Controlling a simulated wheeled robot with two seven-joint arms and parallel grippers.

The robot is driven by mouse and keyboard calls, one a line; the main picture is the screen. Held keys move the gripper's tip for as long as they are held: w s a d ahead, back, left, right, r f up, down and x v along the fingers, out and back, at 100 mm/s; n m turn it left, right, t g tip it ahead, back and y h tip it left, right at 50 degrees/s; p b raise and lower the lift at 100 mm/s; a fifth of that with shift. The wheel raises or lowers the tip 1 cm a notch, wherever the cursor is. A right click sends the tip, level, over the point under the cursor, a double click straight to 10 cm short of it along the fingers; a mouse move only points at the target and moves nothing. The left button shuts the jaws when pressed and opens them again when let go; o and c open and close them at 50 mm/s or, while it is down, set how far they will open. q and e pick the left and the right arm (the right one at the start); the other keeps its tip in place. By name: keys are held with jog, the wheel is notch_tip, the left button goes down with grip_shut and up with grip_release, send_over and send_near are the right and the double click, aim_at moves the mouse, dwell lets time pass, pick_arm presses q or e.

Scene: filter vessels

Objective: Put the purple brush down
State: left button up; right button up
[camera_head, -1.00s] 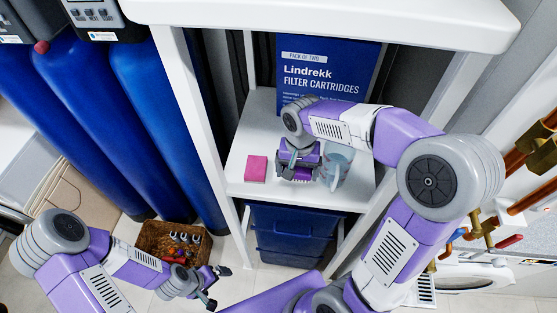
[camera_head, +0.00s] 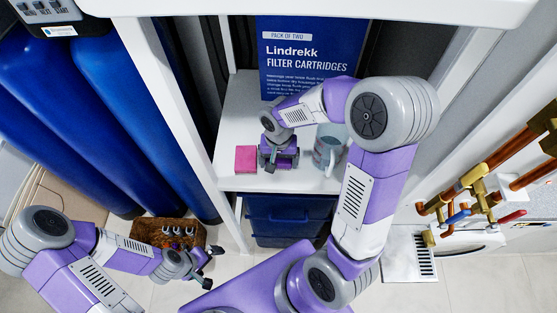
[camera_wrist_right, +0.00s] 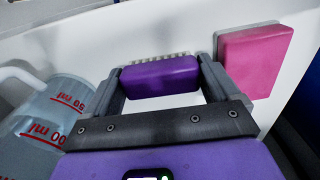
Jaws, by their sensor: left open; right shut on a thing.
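The purple brush (camera_wrist_right: 160,78) is between the fingers of my right gripper (camera_wrist_right: 162,68) in the right wrist view, its pale bristles showing along its far edge. My right gripper (camera_head: 279,163) is shut on it at the front of the white shelf (camera_head: 240,118), between a pink block and a jug. In the head view the brush is hard to make out from the gripper. I cannot tell whether the brush touches the shelf. My left gripper (camera_head: 211,266) is open and empty, low at the left, beside a brown basket.
The pink block (camera_head: 246,159) lies left of the right gripper. The clear measuring jug (camera_head: 327,150) stands close on its right, and also shows in the wrist view (camera_wrist_right: 55,108). A blue filter-cartridge box (camera_head: 312,55) stands behind. The brown basket (camera_head: 150,232) holds several small items.

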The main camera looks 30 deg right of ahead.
aim_at(279, 161)
jog(key=shift+f, duration=0.2)
jog(key=o, duration=0.8)
jog(key=shift+r, duration=0.35)
notch_tip(279, 161, up, 12)
jog(key=shift+f+p, duration=0.2)
jog(key=shift+p, duration=0.4)
